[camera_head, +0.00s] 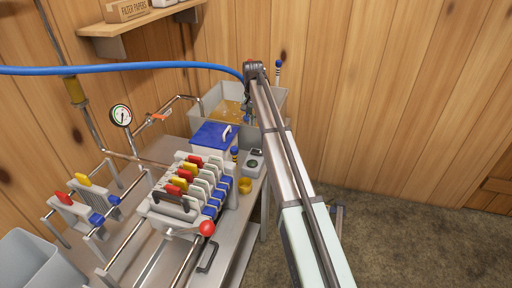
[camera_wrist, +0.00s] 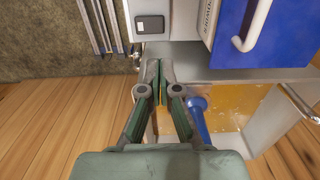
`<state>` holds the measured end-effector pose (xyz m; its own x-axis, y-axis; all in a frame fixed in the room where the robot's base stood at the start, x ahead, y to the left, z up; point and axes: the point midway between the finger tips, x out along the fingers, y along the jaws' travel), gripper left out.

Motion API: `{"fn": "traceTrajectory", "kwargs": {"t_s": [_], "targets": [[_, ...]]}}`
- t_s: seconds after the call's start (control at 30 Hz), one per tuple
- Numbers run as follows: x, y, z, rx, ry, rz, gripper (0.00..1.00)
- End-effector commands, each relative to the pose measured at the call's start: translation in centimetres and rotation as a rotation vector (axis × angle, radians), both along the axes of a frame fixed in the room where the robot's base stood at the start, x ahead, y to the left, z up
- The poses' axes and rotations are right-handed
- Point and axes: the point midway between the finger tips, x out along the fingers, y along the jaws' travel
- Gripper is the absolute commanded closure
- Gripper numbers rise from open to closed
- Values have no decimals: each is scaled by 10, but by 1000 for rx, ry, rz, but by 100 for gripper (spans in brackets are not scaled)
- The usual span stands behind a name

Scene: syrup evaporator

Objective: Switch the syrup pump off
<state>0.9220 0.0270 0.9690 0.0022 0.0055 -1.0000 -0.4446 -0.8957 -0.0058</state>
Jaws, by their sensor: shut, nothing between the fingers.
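I cannot pick out a part that is clearly the syrup pump or its switch. In the wrist view a white box with a dark rectangular panel (camera_wrist: 150,24), perhaps a switch or display, sits at the top, beyond the fingertips. My gripper (camera_wrist: 159,68) is shut and empty, with its fingers together, apart from that panel in the picture. In the head view my gripper (camera_head: 248,95) is over the near side of the grey tank (camera_head: 212,98) of amber liquid, partly hidden by my arm. The tank's amber liquid (camera_wrist: 232,105) also shows in the wrist view.
A blue hose (camera_head: 130,69) crosses to the tank. A blue-lidded box (camera_head: 212,136) and a small grey device (camera_head: 253,162) stand close by. A blue rod-like part (camera_wrist: 198,118) lies right of my fingers. A filter press (camera_head: 185,200) fills the bench's front.

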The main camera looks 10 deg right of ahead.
Motion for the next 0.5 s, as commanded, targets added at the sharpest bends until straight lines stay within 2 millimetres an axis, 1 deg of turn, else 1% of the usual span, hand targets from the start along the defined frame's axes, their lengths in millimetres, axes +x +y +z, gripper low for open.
{"fn": "traceTrajectory", "kwargs": {"t_s": [0.33, 0.5], "targets": [[0, 0, -1, 0, 0, 0, 100], [-1, 0, -13, 0, 0, -1, 100]]}}
